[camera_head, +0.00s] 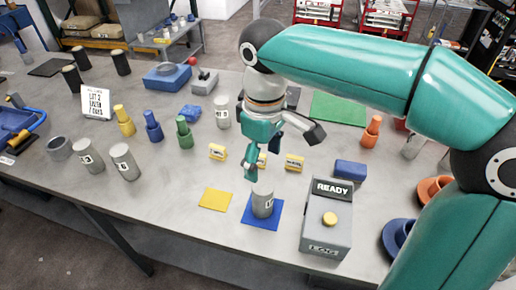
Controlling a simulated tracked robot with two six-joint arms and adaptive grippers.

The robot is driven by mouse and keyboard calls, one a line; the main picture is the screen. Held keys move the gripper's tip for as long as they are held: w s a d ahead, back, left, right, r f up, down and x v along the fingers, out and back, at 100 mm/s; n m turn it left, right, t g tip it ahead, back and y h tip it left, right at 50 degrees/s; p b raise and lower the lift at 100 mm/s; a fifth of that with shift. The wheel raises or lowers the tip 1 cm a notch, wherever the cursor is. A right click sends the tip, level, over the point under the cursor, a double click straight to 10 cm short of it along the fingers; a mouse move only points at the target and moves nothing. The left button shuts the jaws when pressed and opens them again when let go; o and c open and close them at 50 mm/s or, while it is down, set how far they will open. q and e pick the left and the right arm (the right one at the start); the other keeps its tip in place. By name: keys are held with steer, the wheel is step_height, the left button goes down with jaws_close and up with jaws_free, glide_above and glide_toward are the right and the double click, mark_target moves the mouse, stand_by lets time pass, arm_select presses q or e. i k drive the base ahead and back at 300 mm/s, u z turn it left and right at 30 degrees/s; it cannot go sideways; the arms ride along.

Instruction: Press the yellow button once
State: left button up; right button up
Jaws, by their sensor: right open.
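The yellow button (330,219) sits on the top of a grey box (324,237) at the front right of the table. The box has a black sign reading READY at its back and a label reading LOG on its front. My right gripper (264,160) points down, open, behind and to the left of the button, and apart from it. It is above the table, near a grey cylinder (263,200) that stands on a blue mat (254,216). Whether it touches the cylinder I cannot tell. My left gripper is not in view.
A yellow mat (215,199) lies left of the blue one. Small yellow tags (294,163) and a blue block (350,170) lie behind the box. Grey cylinders (125,162) and coloured bottles (153,126) stand left.

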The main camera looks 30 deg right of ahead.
mark_target(330, 219)
steer(key=k, duration=1)
